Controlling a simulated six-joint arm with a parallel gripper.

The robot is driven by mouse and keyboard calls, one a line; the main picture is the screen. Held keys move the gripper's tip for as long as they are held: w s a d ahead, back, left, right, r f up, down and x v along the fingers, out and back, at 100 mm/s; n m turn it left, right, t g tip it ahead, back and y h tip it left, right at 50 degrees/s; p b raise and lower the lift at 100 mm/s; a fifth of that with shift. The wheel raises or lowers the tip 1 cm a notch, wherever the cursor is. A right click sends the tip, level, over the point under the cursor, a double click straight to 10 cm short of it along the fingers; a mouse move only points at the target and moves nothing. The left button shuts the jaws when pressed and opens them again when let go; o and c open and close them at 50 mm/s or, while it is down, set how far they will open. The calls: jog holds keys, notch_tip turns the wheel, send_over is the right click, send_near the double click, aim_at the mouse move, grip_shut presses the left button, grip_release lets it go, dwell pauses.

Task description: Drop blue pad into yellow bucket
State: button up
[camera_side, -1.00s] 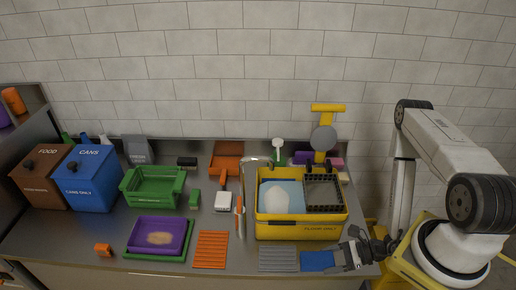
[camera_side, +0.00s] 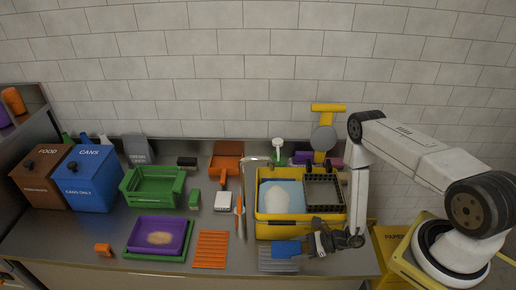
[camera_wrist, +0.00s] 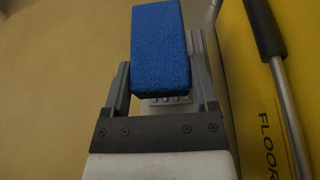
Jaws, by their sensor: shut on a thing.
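The blue pad (camera_side: 286,248) is a flat rectangular block held in my gripper (camera_side: 308,245), raised in front of the yellow bucket. In the wrist view the blue pad (camera_wrist: 159,48) sits between the two fingers of my gripper (camera_wrist: 163,75), which is shut on it. The yellow bucket (camera_side: 275,231) stands behind the pad at the right of the counter, with light blue water and a dark wringer inside. Its yellow wall with the lettering "FLOOR" (camera_wrist: 267,135) fills the right of the wrist view. The pad is outside the bucket, at its front side.
A grey ribbed mat (camera_side: 278,265) lies below the pad, and an orange ribbed mat (camera_side: 210,249) lies to its left. A purple tray (camera_side: 158,236) and a green crate (camera_side: 153,187) are further left. The bucket's metal handle (camera_wrist: 290,115) runs along its wall.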

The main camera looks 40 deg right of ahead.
aim_at(293, 249)
jog(key=shift+w+f, duration=0.95)
jog(key=shift+f, duration=0.2)
jog(key=shift+w+f, duration=0.55)
jog(key=shift+f, duration=1.4)
jog(key=shift+f, duration=0.1)
jog(key=o, duration=1.1)
jog(key=shift+f, duration=0.1)
jog(key=shift+v, duration=3.9)
